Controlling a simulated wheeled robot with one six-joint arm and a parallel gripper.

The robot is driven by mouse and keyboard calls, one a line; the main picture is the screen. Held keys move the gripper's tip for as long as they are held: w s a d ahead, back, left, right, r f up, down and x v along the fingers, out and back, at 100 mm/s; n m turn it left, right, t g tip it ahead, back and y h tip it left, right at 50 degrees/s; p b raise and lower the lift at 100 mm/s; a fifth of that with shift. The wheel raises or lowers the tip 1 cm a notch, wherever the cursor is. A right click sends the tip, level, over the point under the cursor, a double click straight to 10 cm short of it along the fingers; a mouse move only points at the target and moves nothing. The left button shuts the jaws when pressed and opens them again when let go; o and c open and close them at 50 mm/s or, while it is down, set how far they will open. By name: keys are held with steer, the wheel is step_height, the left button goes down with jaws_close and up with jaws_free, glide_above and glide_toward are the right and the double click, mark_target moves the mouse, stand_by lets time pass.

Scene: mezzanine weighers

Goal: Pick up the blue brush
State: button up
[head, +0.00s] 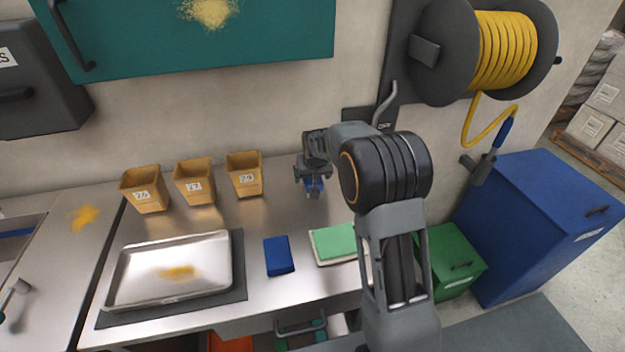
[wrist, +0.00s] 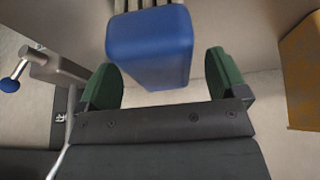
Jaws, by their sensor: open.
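A blue block-shaped thing (wrist: 150,45), which I take for the blue brush, is between the two green-padded fingers of my gripper (wrist: 167,78) in the wrist view. Gaps show on both sides of it, the wider one on the right. In the head view, my gripper (head: 313,178) is at the back of the steel bench, right of the bins, and the blue thing (head: 316,188) shows small and partly hidden there. My gripper is open. A separate dark blue block (head: 279,256) lies flat on the bench nearer the front.
Three tan bins (head: 245,175) stand along the wall left of my gripper. A metal tray (head: 170,272) lies on a dark mat at the left. A green pad (head: 333,242) lies front right.

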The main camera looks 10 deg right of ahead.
mark_target(311, 179)
steer(key=shift+x, duration=1.45)
steer(key=shift+c, duration=0.3)
steer(key=c, duration=1)
